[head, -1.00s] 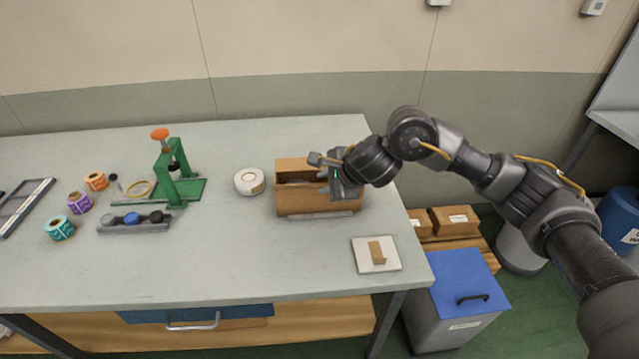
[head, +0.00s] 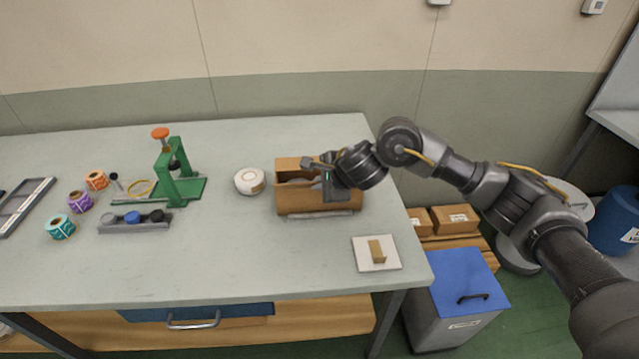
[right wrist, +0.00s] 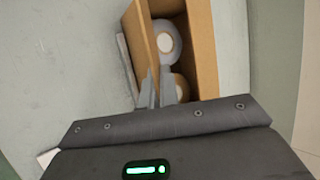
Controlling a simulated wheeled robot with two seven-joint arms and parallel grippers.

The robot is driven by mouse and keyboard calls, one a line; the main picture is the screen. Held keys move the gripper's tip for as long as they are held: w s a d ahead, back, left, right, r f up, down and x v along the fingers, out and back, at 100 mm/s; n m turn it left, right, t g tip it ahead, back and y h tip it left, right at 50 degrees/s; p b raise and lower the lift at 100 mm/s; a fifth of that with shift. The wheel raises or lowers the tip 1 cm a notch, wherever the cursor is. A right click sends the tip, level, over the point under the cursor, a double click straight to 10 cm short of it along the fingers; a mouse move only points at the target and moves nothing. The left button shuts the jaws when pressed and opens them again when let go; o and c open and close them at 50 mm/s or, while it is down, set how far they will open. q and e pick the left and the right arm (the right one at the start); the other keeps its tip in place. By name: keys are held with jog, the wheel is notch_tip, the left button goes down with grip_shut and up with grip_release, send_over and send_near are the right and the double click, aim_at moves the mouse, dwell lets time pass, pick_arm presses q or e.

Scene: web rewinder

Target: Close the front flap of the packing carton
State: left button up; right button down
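The brown packing carton (head: 300,205) stands on the table right of centre, its top open in part. In the right wrist view the carton (right wrist: 204,50) holds two round white-and-grey rolls (right wrist: 165,42). A brown front panel (right wrist: 142,45) rises along its left side there; I cannot tell flap from wall. My right gripper (head: 314,182) is over the carton's right half, fingers pointing into the opening. In the right wrist view its fingers (right wrist: 157,88) are close together at the front panel's near end; whether they touch or pinch it is unclear. My left gripper is out of view.
A white roll (head: 249,181) stands left of the carton. A white square plate with a small brown piece (head: 376,253) lies front right. A green press (head: 181,188) and coloured rolls (head: 79,202) are farther left. The table's front middle is clear.

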jog(key=shift+r+g, duration=0.1)
jog(key=shift+g, duration=0.2)
jog(key=shift+w+r+m+g, duration=0.2)
jog(key=shift+w+m+g, duration=0.15)
jog(key=shift+g, duration=0.45)
jog(key=shift+w+r+m+g, duration=0.1)
jog(key=shift+w+m+g, duration=0.2)
jog(key=shift+g, duration=0.7)
jog(key=shift+w+r+m+g, duration=0.1)
jog(key=shift+w+g, duration=0.3)
jog(key=shift+g, duration=0.9)
jog(key=c, duration=1.6)
grip_release()
jog(key=shift+c, duration=0.2)
